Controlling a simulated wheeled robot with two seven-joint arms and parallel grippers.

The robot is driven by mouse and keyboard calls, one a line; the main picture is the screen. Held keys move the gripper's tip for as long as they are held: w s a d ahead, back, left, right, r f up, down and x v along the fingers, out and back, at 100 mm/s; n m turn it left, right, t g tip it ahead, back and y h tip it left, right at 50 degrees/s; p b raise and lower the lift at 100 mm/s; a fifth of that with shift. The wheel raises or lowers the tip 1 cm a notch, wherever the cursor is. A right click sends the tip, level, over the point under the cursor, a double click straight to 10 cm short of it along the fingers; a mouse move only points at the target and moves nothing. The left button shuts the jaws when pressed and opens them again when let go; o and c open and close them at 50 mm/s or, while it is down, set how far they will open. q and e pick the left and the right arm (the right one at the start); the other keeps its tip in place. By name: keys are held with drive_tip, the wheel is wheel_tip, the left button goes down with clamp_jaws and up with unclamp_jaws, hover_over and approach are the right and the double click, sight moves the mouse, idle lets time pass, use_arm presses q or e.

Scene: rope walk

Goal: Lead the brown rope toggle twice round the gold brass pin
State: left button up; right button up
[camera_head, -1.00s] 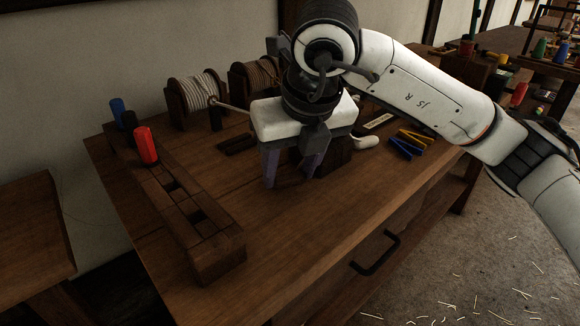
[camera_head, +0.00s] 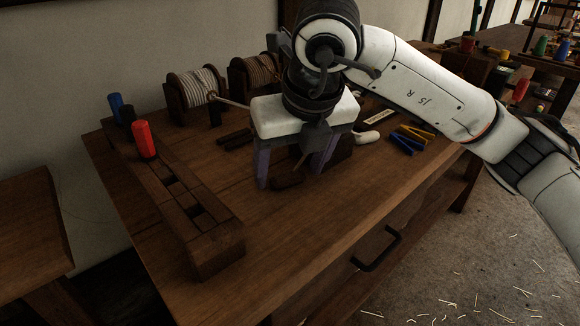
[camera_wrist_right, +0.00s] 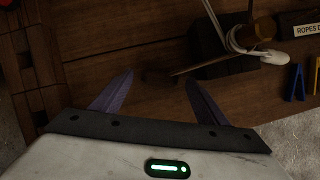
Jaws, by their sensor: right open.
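The brown rope toggle (camera_head: 287,180) lies on the bench between and just beyond my right gripper's fingers. In the right wrist view the toggle (camera_wrist_right: 158,77) is a dark brown piece ahead of the fingertips, apart from both. A brown rope (camera_wrist_right: 202,66) runs from it to the right, towards a dark block. The gold brass pin (camera_wrist_right: 264,29) stands at that block, with pale rope beside it; in the head view the pin is hidden behind my right gripper. My right gripper (camera_head: 290,180) is open and empty, pointing down. My left gripper is not in view.
A wooden rack with a red peg (camera_head: 145,140) and a blue peg (camera_head: 116,106) stands at the left. Rope spools (camera_head: 198,92) stand at the back. Blue and yellow clips (camera_head: 408,140) lie at right. The front bench top is clear.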

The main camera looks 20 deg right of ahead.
drive_tip(key=p+v, duration=0.1)
drive_tip(key=v, duration=0.9)
drive_tip(key=shift+f, duration=0.1)
